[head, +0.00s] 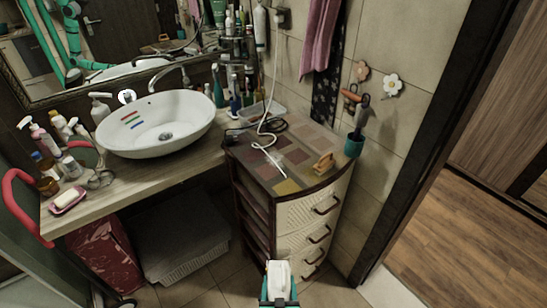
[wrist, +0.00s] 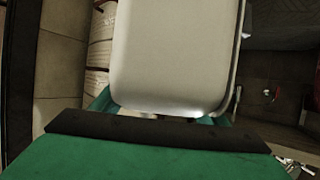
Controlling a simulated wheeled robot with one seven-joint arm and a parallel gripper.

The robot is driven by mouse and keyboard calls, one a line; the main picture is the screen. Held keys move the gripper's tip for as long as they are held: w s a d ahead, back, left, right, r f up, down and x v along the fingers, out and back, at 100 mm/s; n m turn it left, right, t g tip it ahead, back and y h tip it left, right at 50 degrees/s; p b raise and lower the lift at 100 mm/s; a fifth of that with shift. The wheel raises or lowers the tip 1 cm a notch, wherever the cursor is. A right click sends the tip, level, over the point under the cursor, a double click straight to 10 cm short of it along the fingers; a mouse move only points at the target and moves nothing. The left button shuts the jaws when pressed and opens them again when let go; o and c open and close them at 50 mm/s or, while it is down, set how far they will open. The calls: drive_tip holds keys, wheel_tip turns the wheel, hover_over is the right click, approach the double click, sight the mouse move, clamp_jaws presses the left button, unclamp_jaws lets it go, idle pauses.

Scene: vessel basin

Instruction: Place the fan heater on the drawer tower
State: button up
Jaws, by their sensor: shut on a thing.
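The fan heater (head: 279,275) is a small white box at the bottom of the head view. My gripper (head: 279,297), teal and dark, is shut on it. In the wrist view the white heater (wrist: 178,55) fills the upper middle, just beyond my gripper (wrist: 165,117), and hides much of what lies behind. The drawer tower (head: 310,215) has cream woven drawer fronts with dark handles and a patchwork-tiled top. In the head view, the heater appears below and in front of the tower, by its lowest drawers. The heater's exact gap to the drawers cannot be told.
On the tower's top are a brown wooden brush (head: 323,162), a white cable (head: 268,150) and a dark cord; the front middle is largely bare. A white basin (head: 157,124) stands on the counter to the left.

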drive_tip(key=shift+a+r, duration=0.25)
drive_tip(key=shift+a, duration=1.05)
